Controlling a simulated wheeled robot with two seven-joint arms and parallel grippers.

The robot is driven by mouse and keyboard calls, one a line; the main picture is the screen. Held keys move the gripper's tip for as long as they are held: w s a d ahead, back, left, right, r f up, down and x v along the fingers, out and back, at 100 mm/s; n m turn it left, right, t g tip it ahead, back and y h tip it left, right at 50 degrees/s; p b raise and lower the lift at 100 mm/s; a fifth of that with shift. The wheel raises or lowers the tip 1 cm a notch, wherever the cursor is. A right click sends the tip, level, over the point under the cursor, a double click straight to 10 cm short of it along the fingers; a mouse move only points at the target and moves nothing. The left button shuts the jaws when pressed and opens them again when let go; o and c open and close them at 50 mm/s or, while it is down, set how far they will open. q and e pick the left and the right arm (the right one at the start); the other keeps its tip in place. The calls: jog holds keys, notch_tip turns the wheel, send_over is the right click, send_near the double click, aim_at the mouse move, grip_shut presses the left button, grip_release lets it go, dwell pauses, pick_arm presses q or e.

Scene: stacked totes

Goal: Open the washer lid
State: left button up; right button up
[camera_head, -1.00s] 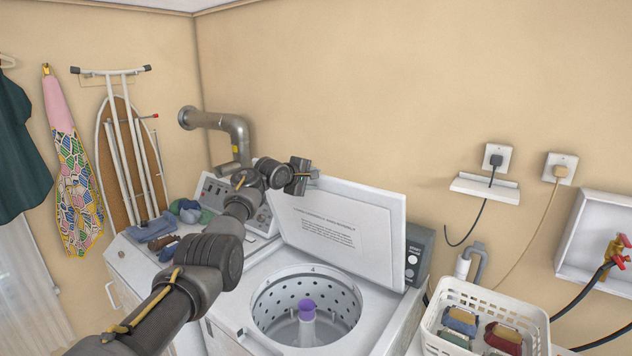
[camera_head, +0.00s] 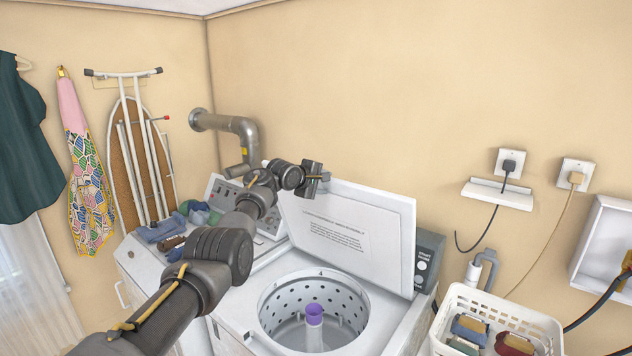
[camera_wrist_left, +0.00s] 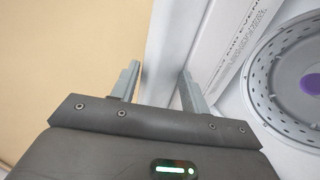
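The washer lid (camera_head: 352,228) stands raised, tilted back toward the wall, with its printed label facing me. Below it the washer (camera_head: 392,320) is open, showing a perforated drum (camera_head: 340,297) with a purple-topped agitator (camera_head: 314,314). My left gripper (camera_head: 322,176) is at the lid's upper left corner. In the left wrist view the two fingers of my left gripper (camera_wrist_left: 157,85) are spread apart, with the lid's white edge (camera_wrist_left: 168,55) between them; a gap shows beside the left finger. Whether the right finger touches the lid is unclear. My right gripper is out of view.
A dryer (camera_head: 130,255) with folded cloths (camera_head: 165,228) stands at the left, under a metal duct pipe (camera_head: 243,130). Behind the lid is a bare wall with outlets (camera_head: 510,160).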

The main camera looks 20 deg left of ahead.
pick_arm(q)
jog(key=shift+s+a+b, duration=0.3)
jog(key=shift+s+b, duration=0.35)
jog(key=shift+b, duration=0.25)
jog(key=b+v, duration=0.4)
jog(key=v, duration=0.5)
jog(key=shift+r, duration=0.35)
jog(key=shift+d, duration=0.1)
